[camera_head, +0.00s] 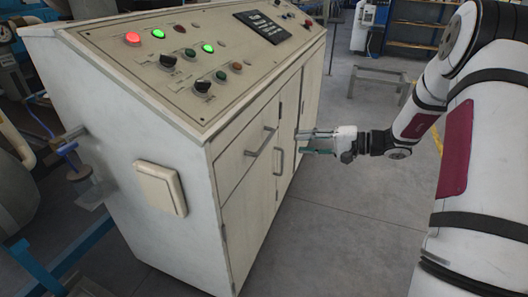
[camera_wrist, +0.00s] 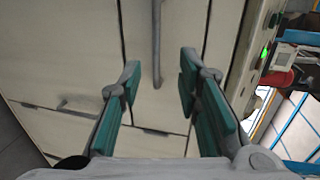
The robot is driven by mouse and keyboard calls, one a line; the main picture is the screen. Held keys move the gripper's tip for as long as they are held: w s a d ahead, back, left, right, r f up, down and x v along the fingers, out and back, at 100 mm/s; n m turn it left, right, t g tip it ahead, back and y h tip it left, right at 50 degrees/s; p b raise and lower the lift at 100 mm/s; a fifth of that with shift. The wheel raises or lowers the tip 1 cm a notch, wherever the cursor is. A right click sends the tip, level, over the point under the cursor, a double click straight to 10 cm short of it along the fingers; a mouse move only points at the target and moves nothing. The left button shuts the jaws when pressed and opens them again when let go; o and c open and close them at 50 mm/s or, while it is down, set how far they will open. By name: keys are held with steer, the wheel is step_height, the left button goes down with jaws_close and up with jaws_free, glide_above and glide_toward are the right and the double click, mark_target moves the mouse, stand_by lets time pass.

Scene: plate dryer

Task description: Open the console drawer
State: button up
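The console (camera_head: 150,110) is a cream cabinet with a sloping control panel. Its drawer (camera_head: 232,165) lies below the panel, and its front looks flush with the cabinet. The drawer's bar handle (camera_head: 261,143) is horizontal. In the wrist view the drawer handle (camera_wrist: 156,45) runs down from the top edge and ends near the gap between the fingers. My gripper (camera_head: 299,143) is open and empty, its fingers pointing at the console front. In the wrist view the gripper (camera_wrist: 158,90) has its green-padded fingers on either side of the handle's line. I see no contact with the handle.
A door handle (camera_head: 279,160) stands vertical below the drawer; it also shows in the wrist view (camera_wrist: 75,104). Lit buttons and knobs (camera_head: 168,60) sit on the panel. The grey floor (camera_head: 340,235) before the console is clear. A low metal frame (camera_head: 380,80) stands behind my arm.

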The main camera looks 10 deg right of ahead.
mark_target(266, 141)
steer(key=b+x, duration=0.1)
steer(key=x, duration=0.3)
steer(key=b+x, duration=0.1)
steer(key=x, duration=0.4)
steer(key=b+x, duration=0.1)
steer(key=x, duration=0.3)
steer(key=shift+w+f, duration=0.3)
steer(key=shift+w, duration=0.25)
jaws_close()
steer(key=shift+d, duration=0.1)
